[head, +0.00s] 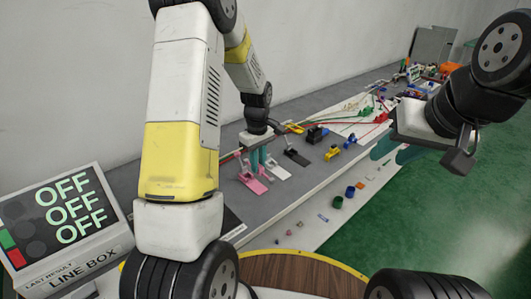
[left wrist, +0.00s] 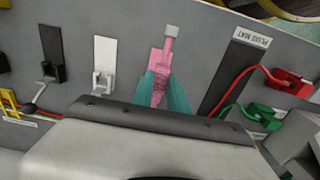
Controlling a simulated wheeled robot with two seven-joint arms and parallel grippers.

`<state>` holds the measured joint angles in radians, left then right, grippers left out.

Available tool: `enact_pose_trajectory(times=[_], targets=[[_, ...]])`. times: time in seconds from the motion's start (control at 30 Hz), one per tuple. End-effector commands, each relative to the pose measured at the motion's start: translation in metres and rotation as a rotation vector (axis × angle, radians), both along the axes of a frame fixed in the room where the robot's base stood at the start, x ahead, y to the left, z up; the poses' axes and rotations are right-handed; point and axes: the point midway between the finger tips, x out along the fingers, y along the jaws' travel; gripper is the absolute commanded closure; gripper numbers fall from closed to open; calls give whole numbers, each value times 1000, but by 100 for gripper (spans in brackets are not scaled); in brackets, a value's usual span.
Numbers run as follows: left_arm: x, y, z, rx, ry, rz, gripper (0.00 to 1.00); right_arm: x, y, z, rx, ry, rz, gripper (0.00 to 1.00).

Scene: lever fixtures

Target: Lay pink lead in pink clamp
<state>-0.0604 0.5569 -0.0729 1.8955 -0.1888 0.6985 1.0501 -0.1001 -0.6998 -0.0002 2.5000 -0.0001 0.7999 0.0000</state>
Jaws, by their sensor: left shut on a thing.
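My left gripper (head: 258,160) points down beside the pink clamp (head: 256,184). In the left wrist view its two teal fingers (left wrist: 164,92) are close together with a pink piece between them, apparently the pink lead (left wrist: 168,46), which runs up to a pale grey tip. The lead overlaps the pink clamp's flat plate (left wrist: 155,61). The fingers partly hide the clamp's jaw, and I cannot tell whether the lead touches it.
A white clamp (head: 279,172) and a black clamp (head: 297,157) stand beside the pink one. In the left wrist view red (left wrist: 290,82) and green (left wrist: 268,112) plugs lie by the plug mat (left wrist: 235,75). The line box (head: 66,220) reads OFF.

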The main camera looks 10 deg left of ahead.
Motion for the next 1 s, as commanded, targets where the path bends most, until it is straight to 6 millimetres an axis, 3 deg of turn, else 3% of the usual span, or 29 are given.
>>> enact_pose_trajectory(times=[0.37,1.0], targets=[[0,0,0,1,1,4,100,0,0,0,0,0,0,64],[0,0,-30,0,0,3,100,0,0,0,0,0,0,64]])
